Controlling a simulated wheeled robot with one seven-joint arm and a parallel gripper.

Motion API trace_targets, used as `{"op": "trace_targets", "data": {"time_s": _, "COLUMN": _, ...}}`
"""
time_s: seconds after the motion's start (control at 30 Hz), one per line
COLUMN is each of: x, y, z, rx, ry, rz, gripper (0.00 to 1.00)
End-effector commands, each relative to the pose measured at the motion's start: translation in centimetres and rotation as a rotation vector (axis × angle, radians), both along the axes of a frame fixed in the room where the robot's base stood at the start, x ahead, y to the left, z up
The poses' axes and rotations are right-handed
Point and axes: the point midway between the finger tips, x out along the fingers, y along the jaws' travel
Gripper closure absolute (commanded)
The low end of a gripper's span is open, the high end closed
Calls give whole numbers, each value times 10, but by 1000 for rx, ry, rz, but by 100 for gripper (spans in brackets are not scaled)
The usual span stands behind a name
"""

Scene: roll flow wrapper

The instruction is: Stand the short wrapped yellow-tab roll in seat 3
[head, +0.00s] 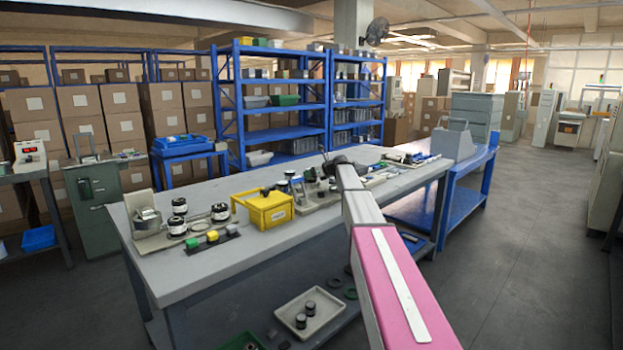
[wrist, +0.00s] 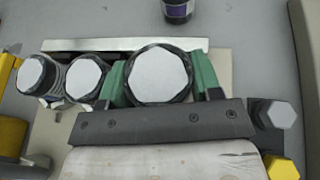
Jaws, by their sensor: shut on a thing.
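My gripper (wrist: 160,80) has green finger pads and is shut on a dark-sided roll with a white many-sided top (wrist: 160,72). No yellow tab shows on the held roll from above, so I cannot tell which roll it is by its tab. Two smaller white-topped rolls (wrist: 85,76) (wrist: 36,74) stand just left of it in the wrist view, by a pale plate with a light bar (wrist: 125,45) behind. Seat numbers are not readable, and I cannot tell whether the held roll touches a seat. In the head view, my gripper is small and dark over the bench's middle.
A yellow carrier (head: 265,210) stands on the grey bench (head: 180,270), left of my arm. Several rolls (head: 178,224) and coloured blocks are farther left. Grey (wrist: 278,114) and yellow hexagonal pieces (wrist: 284,168) lie right of my gripper. A purple-labelled roll (wrist: 178,10) stands beyond.

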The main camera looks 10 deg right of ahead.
Motion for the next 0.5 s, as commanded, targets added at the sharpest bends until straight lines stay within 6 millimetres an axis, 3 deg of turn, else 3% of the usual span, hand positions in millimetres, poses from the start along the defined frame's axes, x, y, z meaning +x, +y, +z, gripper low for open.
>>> {"op": "trace_targets", "data": {"time_s": 0.13, "x": 0, "y": 0, "z": -18, "rx": 1, "ry": 0, "rz": 0, "gripper": 73}}
{"op": "trace_targets", "data": {"time_s": 0.5, "x": 0, "y": 0, "z": -22, "rx": 0, "ry": -1, "rz": -1, "gripper": 73}}
